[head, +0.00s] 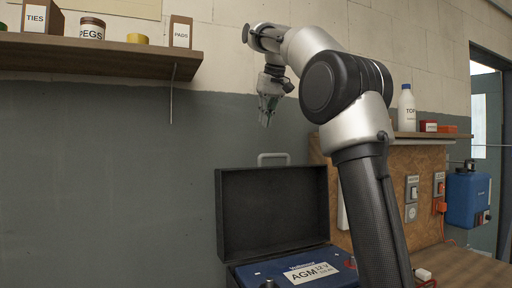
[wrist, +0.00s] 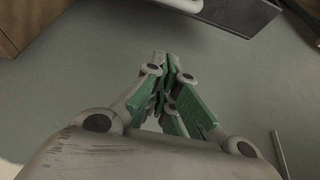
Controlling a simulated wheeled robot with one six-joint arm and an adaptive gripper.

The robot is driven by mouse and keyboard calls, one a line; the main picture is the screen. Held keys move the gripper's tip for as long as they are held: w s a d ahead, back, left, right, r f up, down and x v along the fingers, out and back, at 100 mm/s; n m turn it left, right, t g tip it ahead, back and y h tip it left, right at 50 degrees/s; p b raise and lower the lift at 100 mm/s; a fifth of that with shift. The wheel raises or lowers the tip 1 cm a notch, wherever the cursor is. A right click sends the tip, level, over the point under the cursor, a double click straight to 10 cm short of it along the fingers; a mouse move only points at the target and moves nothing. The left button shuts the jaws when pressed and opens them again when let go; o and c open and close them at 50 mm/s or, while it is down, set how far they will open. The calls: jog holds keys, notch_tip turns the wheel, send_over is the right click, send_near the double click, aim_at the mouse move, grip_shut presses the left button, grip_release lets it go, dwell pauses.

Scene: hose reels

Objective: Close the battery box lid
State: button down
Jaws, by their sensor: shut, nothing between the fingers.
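The battery box lid (head: 272,212) is black and stands upright, open, at the back of the box in the head view. A grey handle (head: 273,157) sticks up from its top edge. The battery (head: 295,270) inside is blue with a white "AGM 12 V" label; the box's lower part is cut off by the frame. My gripper (head: 267,117) is shut and empty, pointing down, above and slightly left of the lid's top edge. In the wrist view my gripper (wrist: 165,75) has its green-padded fingers together. The lid (wrist: 240,12) and part of its pale handle (wrist: 178,4) show at the top there.
A wooden shelf (head: 90,50) with jars and boxes hangs at the upper left. A chipboard panel (head: 400,165) with sockets stands at the right, with a white bottle (head: 406,108) on its ledge. A blue unit (head: 468,198) hangs further right. The grey wall left of the lid is clear.

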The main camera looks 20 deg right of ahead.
notch_tip(320, 180, down, 9)
jog(key=shift+w+f, duration=0.1)
jog(key=shift+w, duration=0.05)
dwell(0.5)
jog(key=shift+s+d, duration=0.1)
jog(key=shift+s, duration=0.15)
